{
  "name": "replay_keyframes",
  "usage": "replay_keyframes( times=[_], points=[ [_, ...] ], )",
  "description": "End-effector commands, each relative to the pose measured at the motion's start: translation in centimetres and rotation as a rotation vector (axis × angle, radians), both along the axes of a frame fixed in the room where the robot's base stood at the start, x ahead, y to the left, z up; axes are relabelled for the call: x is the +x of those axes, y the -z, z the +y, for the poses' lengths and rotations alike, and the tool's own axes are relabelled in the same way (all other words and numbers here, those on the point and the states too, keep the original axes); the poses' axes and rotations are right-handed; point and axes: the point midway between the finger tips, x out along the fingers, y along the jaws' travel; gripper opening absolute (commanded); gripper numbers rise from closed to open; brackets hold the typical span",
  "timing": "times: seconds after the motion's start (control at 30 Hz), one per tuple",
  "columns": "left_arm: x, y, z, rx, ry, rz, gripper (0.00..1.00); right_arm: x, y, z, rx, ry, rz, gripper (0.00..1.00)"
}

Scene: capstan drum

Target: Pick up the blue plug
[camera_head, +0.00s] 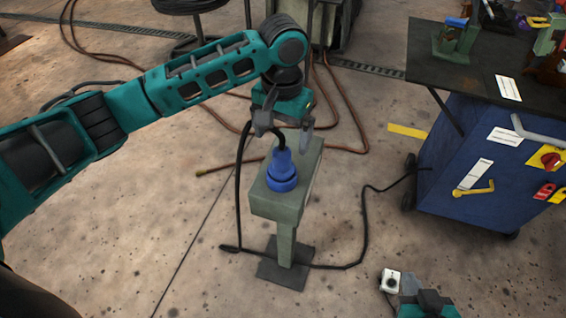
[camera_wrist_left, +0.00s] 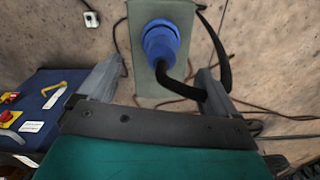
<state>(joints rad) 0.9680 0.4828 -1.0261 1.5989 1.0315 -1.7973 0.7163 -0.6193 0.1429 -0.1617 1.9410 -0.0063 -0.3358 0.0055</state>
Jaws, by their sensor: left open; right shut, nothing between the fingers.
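The blue plug (camera_head: 281,174) stands upright on top of a grey-green pedestal (camera_head: 278,205), with a black cable leaving its top. My left gripper (camera_head: 284,127) is just above the plug, fingers pointing down, open and empty. In the left wrist view the plug (camera_wrist_left: 160,42) lies ahead of the fingertips and between their lines, with the cable running back between the fingers of the left gripper (camera_wrist_left: 158,82). My right gripper (camera_head: 410,285) shows partly at the bottom edge, right of centre, shut and away from the plug.
The black cable (camera_head: 364,225) loops down around the pedestal and runs along the floor to the right. A blue cabinet (camera_head: 460,150) with a dark top stands at right. A small white box (camera_head: 390,281) is near my right gripper. Brown hoses (camera_head: 345,110) lie behind.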

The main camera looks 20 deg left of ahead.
Motion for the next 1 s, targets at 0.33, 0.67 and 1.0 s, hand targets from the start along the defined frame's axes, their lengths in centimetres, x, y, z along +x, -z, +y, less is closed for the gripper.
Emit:
replay_keyframes(
  times=[0.33,0.67,1.0],
  points=[
    [0.1,4.3,0.1,-0.001,-0.001,-0.001,0.92,-0.4,1.1,0.0,0.001,0.000,0.010,0.00],
    [0.6,8.7,0.3,0.000,0.000,-0.001,0.92,-0.4,2.1,0.1,0.001,-0.001,0.012,0.00],
    [0.6,9.2,0.3,-0.002,0.001,-0.004,0.91,-0.1,1.7,0.2,0.003,-0.004,0.008,0.00]
  ],
)
